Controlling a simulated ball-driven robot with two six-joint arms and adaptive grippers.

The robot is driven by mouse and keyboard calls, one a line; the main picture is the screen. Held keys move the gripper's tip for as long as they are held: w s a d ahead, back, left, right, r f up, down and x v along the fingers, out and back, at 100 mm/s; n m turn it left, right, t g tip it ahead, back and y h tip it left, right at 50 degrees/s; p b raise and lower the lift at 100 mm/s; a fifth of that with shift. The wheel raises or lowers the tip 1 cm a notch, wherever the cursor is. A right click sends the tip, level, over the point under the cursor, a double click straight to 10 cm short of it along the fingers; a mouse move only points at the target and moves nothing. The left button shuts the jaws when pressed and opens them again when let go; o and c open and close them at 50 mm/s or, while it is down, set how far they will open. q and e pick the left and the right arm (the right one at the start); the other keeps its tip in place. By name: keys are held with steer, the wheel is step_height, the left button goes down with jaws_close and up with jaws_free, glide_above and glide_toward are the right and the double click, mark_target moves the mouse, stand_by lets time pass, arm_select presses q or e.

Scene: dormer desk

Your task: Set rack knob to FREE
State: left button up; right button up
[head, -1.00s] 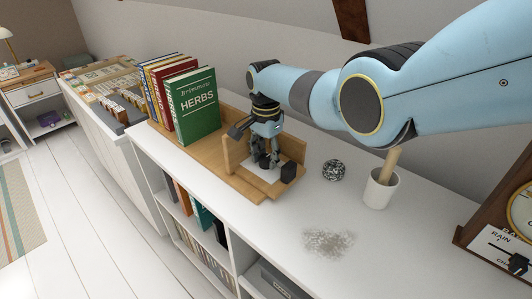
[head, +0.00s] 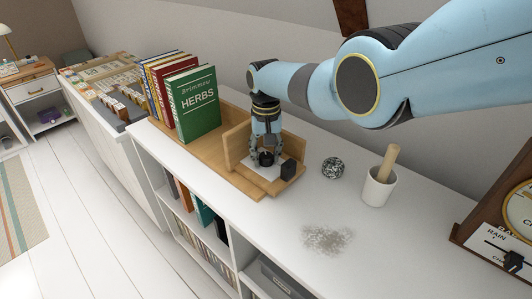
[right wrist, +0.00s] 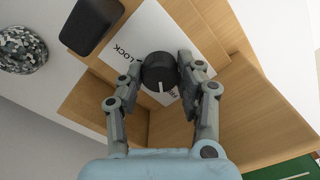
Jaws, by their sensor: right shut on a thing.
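The rack knob (right wrist: 159,74) is round and black with a white pointer line. It stands on a white plate (right wrist: 150,27) marked LOCK and a second word, partly hidden, starting FR. In the right wrist view the pointer points down, towards the side of the partly hidden word. My right gripper (right wrist: 160,66) is shut on the knob, one finger on each side. In the head view my right gripper (head: 266,151) comes down from above onto the knob (head: 267,159) at the near end of the wooden rack (head: 228,172). My left gripper is not in view.
A black block (head: 289,169) stands at the rack's end beside the plate. Several books (head: 194,104) stand further along the rack. A speckled ball (head: 333,168) and a white mortar with pestle (head: 379,187) stand to the right. The white top in front is mostly clear.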

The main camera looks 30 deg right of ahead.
mark_target(266, 155)
steer(key=shift+n, duration=0.9)
steer(key=o, duration=1.1)
steer(key=shift+o, duration=0.2)
step_height(266, 155, up, 12)
